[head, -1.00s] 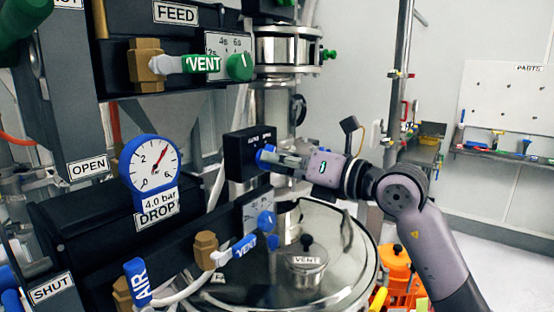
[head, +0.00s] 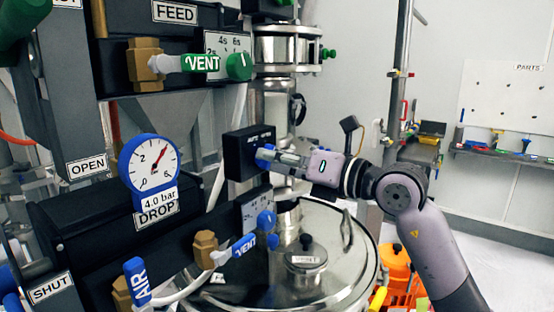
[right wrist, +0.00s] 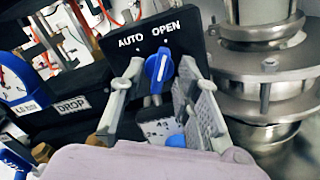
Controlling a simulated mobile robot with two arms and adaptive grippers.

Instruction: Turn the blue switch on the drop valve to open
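The blue switch (right wrist: 158,68) sits on the black drop-valve box (right wrist: 105,45), under the white labels AUTO and OPEN in the right wrist view. Its white line leans a little to the upper right, toward the OPEN side. My right gripper (right wrist: 158,78) is open, with one finger on each side of the switch. Small gaps seem to show between fingers and switch; contact is hard to tell. In the head view the switch (head: 265,153) shows at the tips of my right gripper (head: 272,155), in front of the box (head: 240,155). My left gripper is not in view.
The DROP gauge (head: 150,162) stands left of the box. A blue VENT handle (head: 245,243) and a shiny metal lid (head: 330,265) lie below. A green VENT handle (head: 205,64) is above. Metal pipework (right wrist: 265,70) is close to the gripper's right.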

